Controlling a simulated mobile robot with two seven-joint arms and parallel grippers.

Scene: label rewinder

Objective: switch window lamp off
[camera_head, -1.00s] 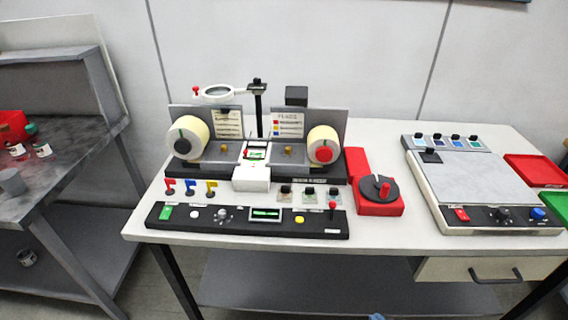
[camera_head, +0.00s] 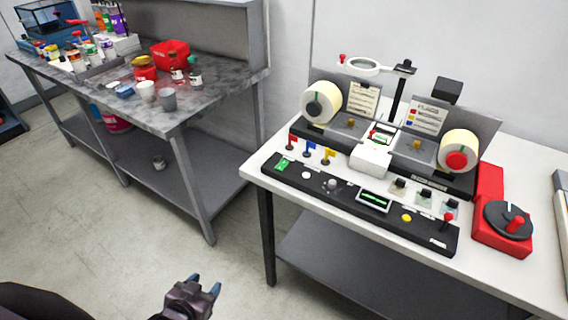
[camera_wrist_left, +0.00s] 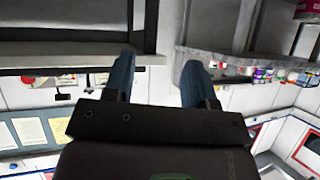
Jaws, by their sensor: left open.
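The label rewinder stands on the white table at the right in the head view. Its control panel (camera_head: 340,203) runs along the table's front edge, with a green rocker at its left end, knobs, a lit green display and a red lever. Behind it is a white box (camera_head: 371,160) with a small green-lit window, between two label rolls. I cannot tell which control is the window lamp's. My left gripper (camera_head: 204,287) is open and empty, low at the bottom of the head view, apart from the table. It also shows in the left wrist view (camera_wrist_left: 155,82). My right gripper is not in view.
A magnifier (camera_head: 364,66) on a post rises above the rewinder. A red base with a black dial (camera_head: 508,220) stands right of it. A grey workbench (camera_head: 170,125) with jars and a red bin is at the left. Open floor (camera_head: 110,240) lies between.

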